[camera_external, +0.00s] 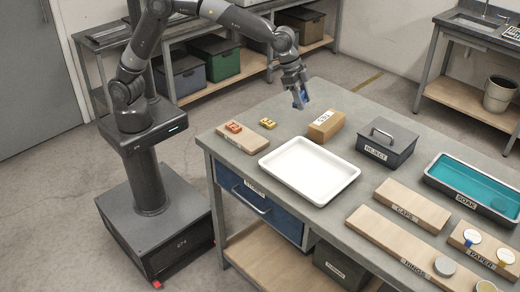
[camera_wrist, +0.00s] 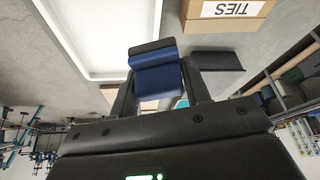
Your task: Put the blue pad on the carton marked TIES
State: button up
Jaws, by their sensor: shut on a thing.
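The blue pad (camera_external: 301,97) is held between the fingers of my gripper (camera_external: 298,93), raised above the far side of the table in the external view. In the wrist view the blue pad (camera_wrist: 157,76) sits between the two fingers of my gripper (camera_wrist: 160,95), with a dark strip along its top edge. The carton marked TIES (camera_external: 326,125) is a brown box on the table, to the right of and below my gripper in the external view. It also shows at the top of the wrist view (camera_wrist: 228,24), with its label upside down. The pad is apart from the carton.
A white tray (camera_external: 309,171) lies in front of the carton. A grey REJECT box (camera_external: 387,140) with a handle stands to its right. A wooden board (camera_external: 256,145) with an orange piece, and a yellow piece (camera_external: 268,123), are to the left. Wooden blocks and a teal SOAK tub (camera_external: 477,184) fill the right.

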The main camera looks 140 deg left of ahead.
jog(key=shift+a, duration=0.1)
send_over(322, 121)
jog(key=s, duration=0.1)
jog(key=shift+n, duration=0.3)
jog(key=f, duration=0.7)
jog(key=shift+s+d, duration=0.1)
jog(key=shift+d, duration=0.2)
jog(key=shift+f, duration=2)
jog(key=shift+f, duration=0.15)
jog(key=o, duration=1.1)
jog(key=shift+c, duration=0.2)
